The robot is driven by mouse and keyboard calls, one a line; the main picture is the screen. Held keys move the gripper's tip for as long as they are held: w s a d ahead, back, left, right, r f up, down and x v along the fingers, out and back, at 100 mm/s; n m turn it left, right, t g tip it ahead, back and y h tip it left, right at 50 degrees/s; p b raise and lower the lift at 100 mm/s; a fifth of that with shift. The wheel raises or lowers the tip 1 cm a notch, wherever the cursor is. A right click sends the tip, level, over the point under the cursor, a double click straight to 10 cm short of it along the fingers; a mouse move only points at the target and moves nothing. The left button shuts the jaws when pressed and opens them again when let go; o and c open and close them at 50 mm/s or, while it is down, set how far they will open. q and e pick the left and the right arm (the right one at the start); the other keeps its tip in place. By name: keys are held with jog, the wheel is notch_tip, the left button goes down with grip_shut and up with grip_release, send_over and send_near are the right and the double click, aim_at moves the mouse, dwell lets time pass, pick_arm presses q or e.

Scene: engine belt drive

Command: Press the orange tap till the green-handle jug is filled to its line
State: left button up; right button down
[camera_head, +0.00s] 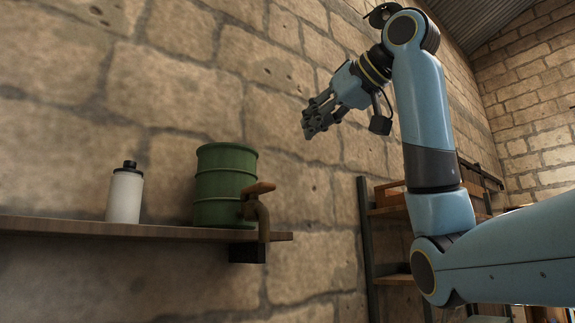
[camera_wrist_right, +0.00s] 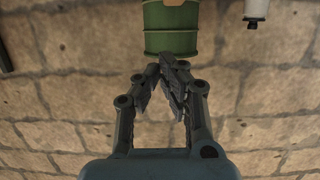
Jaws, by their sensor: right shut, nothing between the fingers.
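A green barrel (camera_head: 225,185) stands on a wooden shelf on the stone wall in the head view. An orange-brown tap handle (camera_head: 260,188) tops a bent brown pipe (camera_head: 264,225) at the barrel's right side, by the shelf's end. My right gripper (camera_head: 312,122) is shut and empty, up and to the right of the tap and apart from it. In the right wrist view its fingertips (camera_wrist_right: 167,62) come together just below the barrel (camera_wrist_right: 171,28) in the picture. I see no green-handle jug in either view. My left gripper is not in view.
A white bottle with a black cap (camera_head: 125,193) stands left of the barrel on the shelf (camera_head: 100,229). A dark block (camera_head: 247,253) sits under the shelf's right end. A rack (camera_head: 366,240) with boards stands behind my right arm.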

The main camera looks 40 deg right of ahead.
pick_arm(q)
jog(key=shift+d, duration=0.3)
pick_arm(e)
jog(key=shift+a+r, duration=0.2)
jog(key=shift+r, duration=0.05)
jog(key=p, duration=0.4)
send_over(258, 190)
jog(key=s+d, duration=0.3)
jog(key=f, duration=0.2)
pick_arm(q)
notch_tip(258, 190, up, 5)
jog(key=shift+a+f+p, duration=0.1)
jog(key=shift+p, duration=0.3)
pick_arm(e)
jog(key=f, duration=0.2)
jog(key=d+f, duration=0.1)
jog(key=f, duration=0.1)
jog(key=shift+w, duration=0.4)
